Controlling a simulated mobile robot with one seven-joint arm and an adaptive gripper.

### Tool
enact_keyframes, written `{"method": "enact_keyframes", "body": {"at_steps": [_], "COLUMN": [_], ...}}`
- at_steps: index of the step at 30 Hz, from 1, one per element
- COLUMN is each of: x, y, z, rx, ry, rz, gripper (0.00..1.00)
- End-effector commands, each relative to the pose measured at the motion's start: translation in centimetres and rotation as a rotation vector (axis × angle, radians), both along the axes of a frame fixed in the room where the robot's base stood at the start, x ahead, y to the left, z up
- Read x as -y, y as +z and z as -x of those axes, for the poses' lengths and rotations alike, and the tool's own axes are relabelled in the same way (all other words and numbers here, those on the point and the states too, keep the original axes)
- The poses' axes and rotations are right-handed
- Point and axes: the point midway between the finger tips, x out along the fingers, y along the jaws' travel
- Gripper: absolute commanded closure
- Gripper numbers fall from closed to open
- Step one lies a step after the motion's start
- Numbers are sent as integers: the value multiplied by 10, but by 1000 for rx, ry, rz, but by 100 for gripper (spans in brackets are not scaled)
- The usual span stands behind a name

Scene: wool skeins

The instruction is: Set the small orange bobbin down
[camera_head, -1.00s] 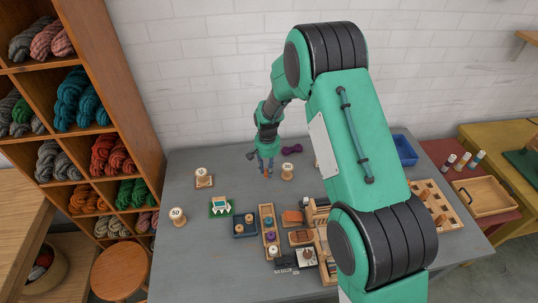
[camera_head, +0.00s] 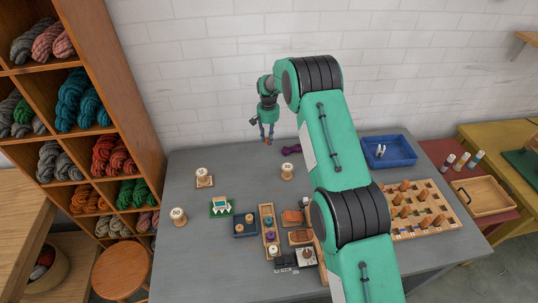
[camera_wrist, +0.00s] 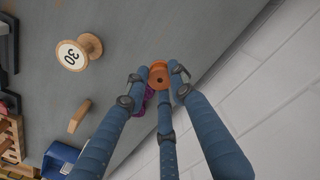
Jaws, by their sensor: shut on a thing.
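My gripper (camera_head: 267,132) is near the back edge of the grey table, close to the white brick wall. In the wrist view, my gripper (camera_wrist: 160,82) has its blue fingers shut on the small orange bobbin (camera_wrist: 161,68), seen end-on with a dark hole in its middle. The bobbin shows in the head view as a small orange spot (camera_head: 268,141) under the fingertips. Whether it touches the table top is hard to tell. A purple object (camera_head: 291,149) lies just right of my gripper in the head view, and is partly hidden behind a finger in the wrist view.
The grey table (camera_head: 232,177) is clear between my gripper and a wooden spool marked 30 (camera_head: 287,171). Another spool (camera_head: 203,177) stands at left. A blue tray (camera_head: 389,151) and a pegboard (camera_head: 420,207) are at right. Small trays crowd the front middle.

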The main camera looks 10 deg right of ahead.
Motion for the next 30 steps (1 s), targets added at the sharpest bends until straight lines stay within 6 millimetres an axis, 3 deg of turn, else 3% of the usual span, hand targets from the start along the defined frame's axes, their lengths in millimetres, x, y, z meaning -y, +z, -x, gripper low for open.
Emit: {"method": "enact_keyframes", "body": {"at_steps": [9,22,30], "x": [7,8,8], "y": [2,1,-24], "z": [-23,-24,-23], "rx": [1,0,-2], "ry": [0,1,1], "rz": [-1,0,-1], "gripper": [90,90,90]}}
